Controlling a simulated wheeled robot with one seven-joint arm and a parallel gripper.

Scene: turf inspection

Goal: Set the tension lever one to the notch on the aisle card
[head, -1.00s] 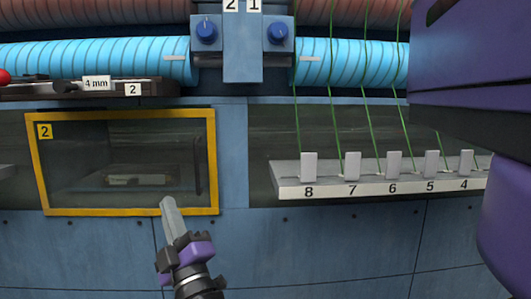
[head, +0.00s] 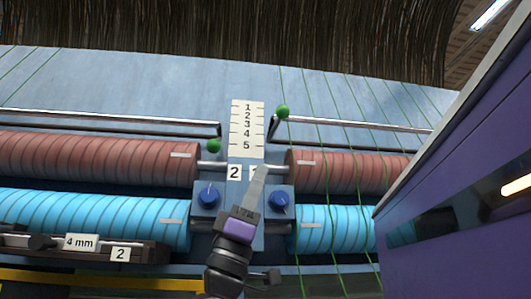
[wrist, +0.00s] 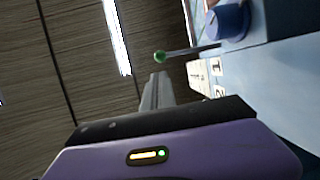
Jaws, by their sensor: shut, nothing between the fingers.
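A white scale (head: 246,128) numbered 1 to 5 stands on the central post. Right of it, on the side of the partly covered 1 label, a lever with a green knob (head: 282,111) sits level with about marks 1 and 2. The other green knob (head: 213,146), on the 2 side, is level with about 5. My gripper (head: 261,178) is shut and empty, in front of the post below the scale, covering part of the 1 label. In the wrist view a green knob (wrist: 160,57) shows just beyond my fingertips (wrist: 157,82). No aisle card is in view.
Blue dials (head: 208,197) flank the post. Red rollers (head: 100,158) and blue rollers (head: 90,215) run to both sides, with green yarns crossing at right. A shelf with a 4 mm label (head: 81,242) is at lower left.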

